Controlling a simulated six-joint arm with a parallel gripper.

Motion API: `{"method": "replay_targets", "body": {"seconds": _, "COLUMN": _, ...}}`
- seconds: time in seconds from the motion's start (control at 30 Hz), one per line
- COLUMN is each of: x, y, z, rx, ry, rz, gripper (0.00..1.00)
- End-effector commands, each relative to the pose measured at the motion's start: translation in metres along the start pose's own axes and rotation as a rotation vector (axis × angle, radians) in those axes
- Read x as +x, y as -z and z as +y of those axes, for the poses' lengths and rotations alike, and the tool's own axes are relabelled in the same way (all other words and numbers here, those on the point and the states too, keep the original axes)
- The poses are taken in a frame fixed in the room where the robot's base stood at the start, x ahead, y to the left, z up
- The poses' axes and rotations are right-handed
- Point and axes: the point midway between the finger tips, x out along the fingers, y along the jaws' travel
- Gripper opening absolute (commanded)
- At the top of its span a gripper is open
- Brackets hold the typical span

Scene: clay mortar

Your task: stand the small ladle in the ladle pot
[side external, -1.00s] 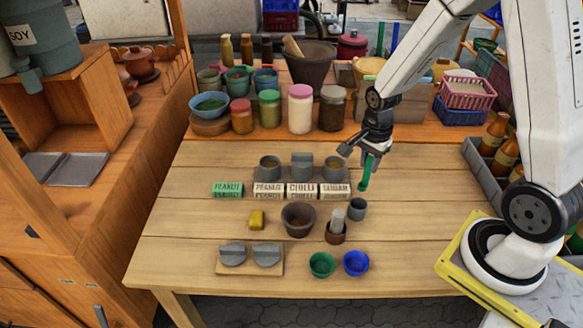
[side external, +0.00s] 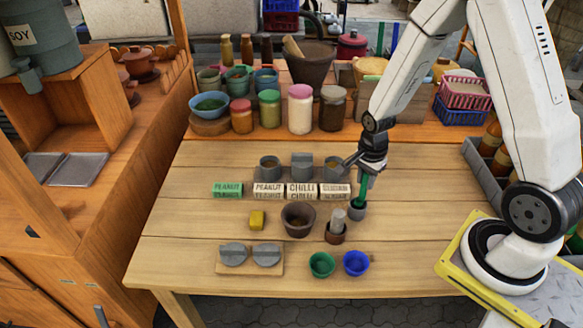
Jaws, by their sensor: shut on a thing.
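The small ladle (side external: 363,190) is green and hangs upright from my gripper (side external: 367,172), which is shut on its upper end. The ladle pot, seemingly the small grey pot (side external: 357,211), stands on the table right of the clay mortar (side external: 298,219). The ladle's lower end is at the grey pot's mouth and appears to be inside it. The pot's wall hides that end, so I cannot tell how deep it sits or whether it touches the bottom.
A brown cup (side external: 335,233) with a grey pestle-like piece stands close left of the grey pot. Label blocks (side external: 301,190) and grey containers (side external: 302,166) stand behind. Green (side external: 322,264) and blue (side external: 356,262) bowls are in front. The table (side external: 420,215) is clear to the right.

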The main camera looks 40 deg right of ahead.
Motion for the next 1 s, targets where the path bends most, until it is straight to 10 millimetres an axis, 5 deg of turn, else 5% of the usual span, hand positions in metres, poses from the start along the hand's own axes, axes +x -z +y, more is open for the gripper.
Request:
{"method": "replay_targets", "body": {"seconds": 0.9, "x": 0.025, "y": 0.0, "z": 0.0, "rx": 0.0, "ry": 0.001, "rz": 0.0, "gripper": 0.0}}
{"method": "replay_targets", "body": {"seconds": 0.93, "x": 0.025, "y": 0.0, "z": 0.0, "rx": 0.0, "ry": 0.001, "rz": 0.0, "gripper": 0.38}}
{"method": "replay_targets", "body": {"seconds": 1.0, "x": 0.025, "y": 0.0, "z": 0.0, "rx": 0.0, "ry": 0.001, "rz": 0.0, "gripper": 0.6}}
